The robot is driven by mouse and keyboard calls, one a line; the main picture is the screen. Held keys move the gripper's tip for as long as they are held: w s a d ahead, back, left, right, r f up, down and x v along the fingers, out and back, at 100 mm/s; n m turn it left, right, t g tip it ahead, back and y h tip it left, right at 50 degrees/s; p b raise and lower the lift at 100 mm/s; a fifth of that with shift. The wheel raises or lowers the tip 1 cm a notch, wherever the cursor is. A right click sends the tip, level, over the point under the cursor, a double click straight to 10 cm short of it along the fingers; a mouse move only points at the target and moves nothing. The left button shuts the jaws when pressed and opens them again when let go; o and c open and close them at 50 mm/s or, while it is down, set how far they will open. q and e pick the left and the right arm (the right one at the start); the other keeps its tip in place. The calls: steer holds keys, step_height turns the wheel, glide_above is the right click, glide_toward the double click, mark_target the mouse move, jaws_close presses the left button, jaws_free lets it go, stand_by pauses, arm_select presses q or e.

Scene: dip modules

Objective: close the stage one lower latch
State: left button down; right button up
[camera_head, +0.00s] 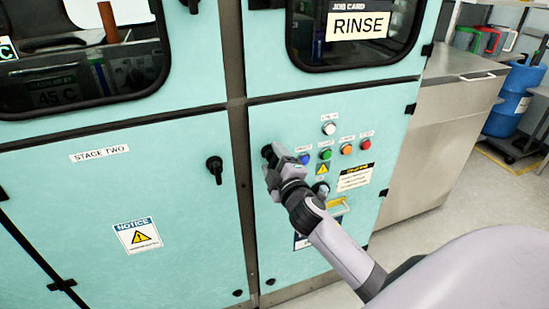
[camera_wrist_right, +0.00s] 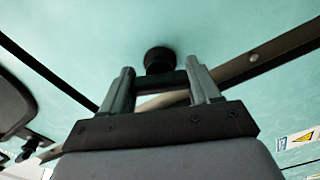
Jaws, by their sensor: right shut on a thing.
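My right gripper (camera_head: 271,159) is at the upper left corner of the lower right door (camera_head: 290,215), shut on a black latch. In the right wrist view, the latch's round black hub (camera_wrist_right: 158,60) shows just beyond the fingers of the gripper (camera_wrist_right: 168,88), and its dark handle (camera_wrist_right: 173,82) lies between them. In the head view the gripper mostly hides this latch, so its exact turn is hard to tell. No stage one label is readable on this door. My left gripper is not in view.
The left lower door carries a STAGE TWO label (camera_head: 99,154) and its own black latch (camera_head: 215,168), with the handle hanging down. Coloured buttons (camera_head: 325,154) sit right of my gripper. A steel cabinet (camera_head: 430,150) and a blue drum (camera_head: 512,100) stand at the right.

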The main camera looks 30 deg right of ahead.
steer(key=shift+n+p, duration=0.45)
steer(key=shift+n, duration=1.85)
steer(key=o, duration=1.1)
steer(key=shift+c, duration=0.2)
steer(key=v, duration=0.7)
steer(key=shift+b, duration=0.3)
